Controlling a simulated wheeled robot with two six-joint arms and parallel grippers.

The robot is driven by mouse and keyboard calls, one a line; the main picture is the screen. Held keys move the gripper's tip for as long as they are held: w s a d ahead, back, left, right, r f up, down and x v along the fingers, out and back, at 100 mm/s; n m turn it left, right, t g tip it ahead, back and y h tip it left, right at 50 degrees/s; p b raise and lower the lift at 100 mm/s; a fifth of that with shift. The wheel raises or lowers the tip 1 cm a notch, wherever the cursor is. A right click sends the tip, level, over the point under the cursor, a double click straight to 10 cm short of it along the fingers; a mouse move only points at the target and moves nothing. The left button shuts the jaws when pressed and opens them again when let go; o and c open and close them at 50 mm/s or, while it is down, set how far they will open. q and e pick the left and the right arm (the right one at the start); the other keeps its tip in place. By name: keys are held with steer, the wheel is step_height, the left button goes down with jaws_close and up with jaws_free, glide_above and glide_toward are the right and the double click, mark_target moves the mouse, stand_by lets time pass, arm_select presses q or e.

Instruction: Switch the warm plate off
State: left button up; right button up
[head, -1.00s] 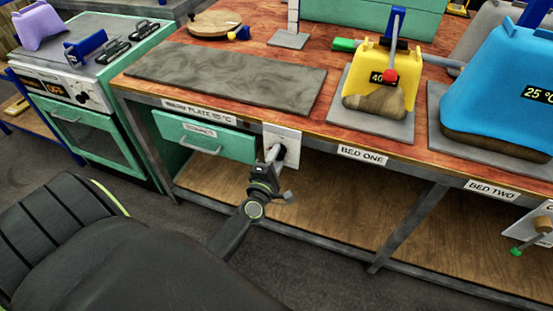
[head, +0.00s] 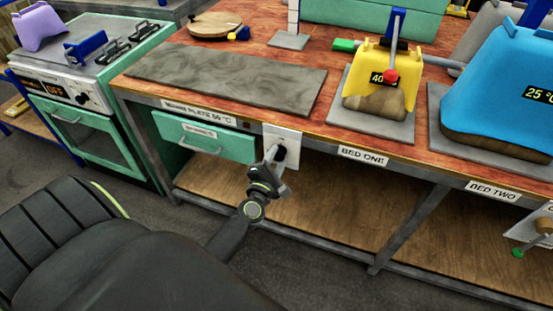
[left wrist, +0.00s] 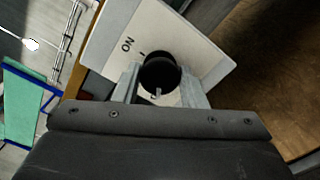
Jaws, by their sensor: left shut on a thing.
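The warm plate (head: 225,78) is a flat dark grey slab on the wooden bench top. Below it, on the bench's front edge, is a label (head: 198,113) reading "WARM PLATE", its number too small to read surely. A white switch panel (head: 291,140) hangs at the label's right. It also shows in the left wrist view (left wrist: 205,45), tilted, with "ON" printed on it. My left gripper (head: 275,156) is shut on the panel's round black knob (left wrist: 160,72). A pale mark shows on the knob's lower part in the left wrist view. My right gripper is not in view.
A green drawer (head: 205,138) is left of the panel under the bench. A yellow press (head: 382,75) and a blue press (head: 505,85) stand on the bench at right. A green oven (head: 110,130) is at left. A lower wooden shelf (head: 320,215) lies beneath the bench.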

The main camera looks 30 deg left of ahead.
arm_select(q)
steer(key=o, duration=1)
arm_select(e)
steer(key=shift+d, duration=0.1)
arm_select(q)
steer(key=shift+s+d+f, duration=0.1)
steer(key=shift+s, duration=0.45)
steer(key=shift+b+v, duration=3.55)
steer(key=shift+v, duration=4.65)
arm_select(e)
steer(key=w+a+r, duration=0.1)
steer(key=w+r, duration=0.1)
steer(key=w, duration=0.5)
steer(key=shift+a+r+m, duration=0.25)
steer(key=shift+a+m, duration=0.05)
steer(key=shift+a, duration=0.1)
arm_select(q)
steer(key=shift+w+d, duration=0.1)
steer(key=shift+d, duration=0.05)
